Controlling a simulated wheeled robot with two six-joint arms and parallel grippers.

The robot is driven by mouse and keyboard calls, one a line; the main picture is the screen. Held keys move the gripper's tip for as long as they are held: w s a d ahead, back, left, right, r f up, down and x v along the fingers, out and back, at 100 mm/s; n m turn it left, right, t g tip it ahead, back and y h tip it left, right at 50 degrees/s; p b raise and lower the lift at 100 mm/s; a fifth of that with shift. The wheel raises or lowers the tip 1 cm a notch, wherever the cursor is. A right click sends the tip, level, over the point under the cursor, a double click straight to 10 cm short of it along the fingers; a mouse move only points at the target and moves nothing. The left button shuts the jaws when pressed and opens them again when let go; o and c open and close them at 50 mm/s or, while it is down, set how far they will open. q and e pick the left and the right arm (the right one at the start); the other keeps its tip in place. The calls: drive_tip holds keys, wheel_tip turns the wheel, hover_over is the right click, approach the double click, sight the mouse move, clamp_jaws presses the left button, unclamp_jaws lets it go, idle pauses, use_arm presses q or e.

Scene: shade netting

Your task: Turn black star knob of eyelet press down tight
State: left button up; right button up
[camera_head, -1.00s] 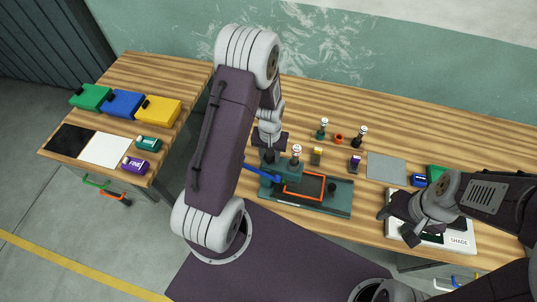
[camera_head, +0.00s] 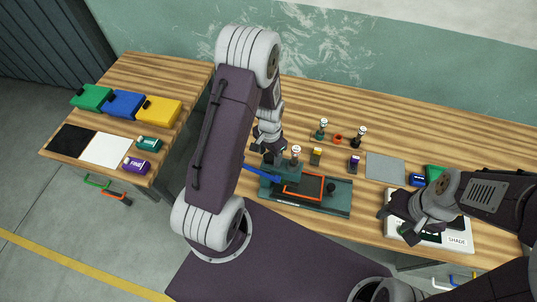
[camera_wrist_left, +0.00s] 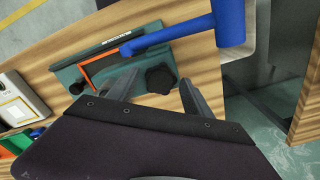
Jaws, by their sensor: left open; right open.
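The eyelet press has a dark green base (camera_head: 335,203), an orange frame (camera_head: 303,186) and a blue lever (camera_head: 262,175). The black star knob (camera_wrist_left: 160,79) shows in the left wrist view, on the green press beside the blue lever (camera_wrist_left: 165,38). My left gripper (camera_wrist_left: 157,84) is open, with one finger on each side of the knob; whether they touch it I cannot tell. In the head view my left gripper (camera_head: 268,149) is over the press's left end and hides the knob. My right gripper (camera_head: 403,222) is open over the white SHADE box.
Several small tools and bottles (camera_head: 322,128) stand behind the press. Green, blue and yellow boxes (camera_head: 158,110) lie on the left table.

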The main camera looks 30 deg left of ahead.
sight(270, 157)
use_arm(q)
wheel_tip(270, 157, up, 4)
drive_tip(key=p, duration=0.3)
drive_tip(key=shift+r, duration=0.25)
drive_tip(key=o, duration=0.5)
drive_tip(key=shift+f, duration=0.1)
drive_tip(key=shift+o, duration=0.2)
wheel_tip(270, 157, up, 9)
drive_tip(key=b, duration=0.2)
